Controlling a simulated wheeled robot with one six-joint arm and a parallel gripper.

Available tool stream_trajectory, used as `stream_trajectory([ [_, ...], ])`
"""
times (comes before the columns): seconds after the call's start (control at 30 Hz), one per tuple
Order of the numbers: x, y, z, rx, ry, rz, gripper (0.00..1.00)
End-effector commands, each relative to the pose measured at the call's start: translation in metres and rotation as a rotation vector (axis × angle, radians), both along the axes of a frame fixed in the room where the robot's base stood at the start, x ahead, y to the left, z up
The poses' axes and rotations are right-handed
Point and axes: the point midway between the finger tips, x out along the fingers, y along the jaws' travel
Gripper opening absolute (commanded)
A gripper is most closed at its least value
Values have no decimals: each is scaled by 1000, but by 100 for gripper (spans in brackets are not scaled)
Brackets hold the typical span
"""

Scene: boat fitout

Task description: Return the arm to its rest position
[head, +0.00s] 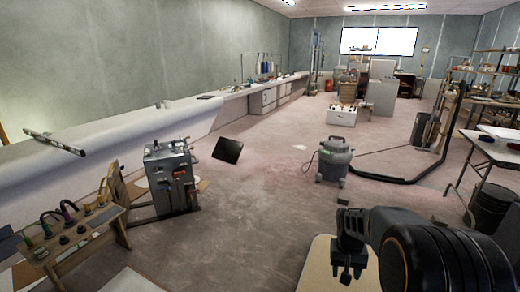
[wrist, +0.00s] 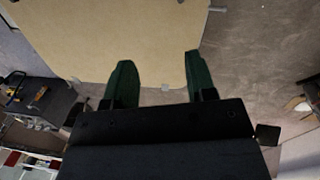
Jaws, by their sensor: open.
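My gripper (head: 345,277) shows at the bottom right of the head view, at the end of my dark arm. It points down above a pale tan board (head: 313,265). In the wrist view my gripper (wrist: 158,78) has its two green-tipped fingers spread apart with nothing between them. The tan board (wrist: 120,40) fills the upper middle of that view, beyond the fingertips. The gripper is apart from it, and how far above it I cannot tell.
A grey vacuum (head: 336,160) with a hose stands on the floor ahead. A metal tool cabinet (head: 172,180) and a wooden rack (head: 75,240) stand at left. A table (head: 490,148) and a dark bin (head: 492,206) are at right.

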Motion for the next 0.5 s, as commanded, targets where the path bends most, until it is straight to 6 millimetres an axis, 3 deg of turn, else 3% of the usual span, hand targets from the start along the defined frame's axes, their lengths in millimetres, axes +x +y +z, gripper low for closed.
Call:
stream_trajectory([
  [0.03, -12, 13, 59, 1, -48, 30, 51],
  [0.2, -56, 47, 156, 12, -172, 118, 51],
  [0.3, -81, 62, 196, 19, -235, 164, 51],
  [0.5, -117, 80, 242, 33, -326, 230, 51],
])
